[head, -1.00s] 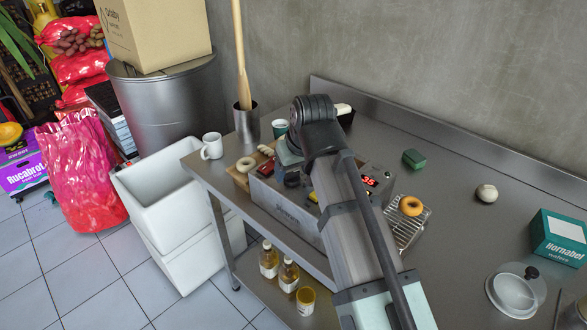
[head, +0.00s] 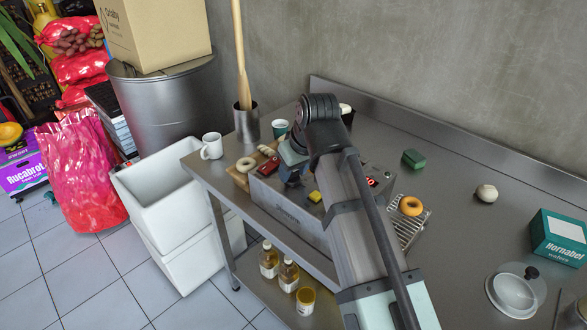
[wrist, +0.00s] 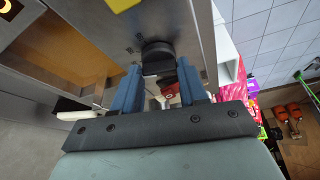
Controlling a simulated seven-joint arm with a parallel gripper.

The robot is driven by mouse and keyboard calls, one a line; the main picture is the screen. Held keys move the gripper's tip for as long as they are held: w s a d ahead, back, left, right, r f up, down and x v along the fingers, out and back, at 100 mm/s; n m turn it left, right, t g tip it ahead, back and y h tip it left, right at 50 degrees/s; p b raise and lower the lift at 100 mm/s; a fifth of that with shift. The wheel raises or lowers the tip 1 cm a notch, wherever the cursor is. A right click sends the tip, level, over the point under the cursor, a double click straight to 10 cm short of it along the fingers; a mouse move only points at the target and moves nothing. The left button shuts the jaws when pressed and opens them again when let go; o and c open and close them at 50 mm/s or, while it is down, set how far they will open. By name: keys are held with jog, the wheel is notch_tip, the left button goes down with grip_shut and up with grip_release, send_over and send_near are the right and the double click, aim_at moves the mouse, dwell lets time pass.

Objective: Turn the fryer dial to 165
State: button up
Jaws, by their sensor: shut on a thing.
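The fryer (head: 300,212) is a low steel box on the steel bench in the head view. The dial (wrist: 158,52) is a round black knob with a raised grip, on the fryer's panel in the wrist view. My gripper (wrist: 158,70) has its two blue fingers on either side of the dial and is shut on it. In the head view my gripper (head: 291,180) reaches down at the fryer's left part and covers the dial.
A yellow block (head: 315,196) is on the fryer beside my gripper. A red thing (head: 268,165) and a pale ring (head: 246,164) lie at its left. A mug (head: 212,146) stands at the bench's left edge. A wire rack (head: 411,229) with an orange ring lies right.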

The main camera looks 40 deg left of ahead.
jog(key=n, duration=0.1)
jog(key=n+g, duration=0.1)
jog(key=n, duration=0.1)
jog(key=n+g, duration=0.1)
jog(key=n, duration=0.1)
jog(key=shift+w, duration=0.3)
jog(key=n+g, duration=0.1)
jog(key=n, duration=0.1)
jog(key=n+g, duration=0.1)
jog(key=n, duration=0.2)
jog(key=shift+w+a+h, duration=0.1)
jog(key=shift+h, duration=0.3)
jog(key=shift+n, duration=0.4)
jog(key=o, duration=1.1)
jog(key=shift+c, duration=0.2)
jog(key=v, duration=1.4)
jog(key=shift+a+f, duration=0.1)
jog(key=shift+a, duration=0.05)
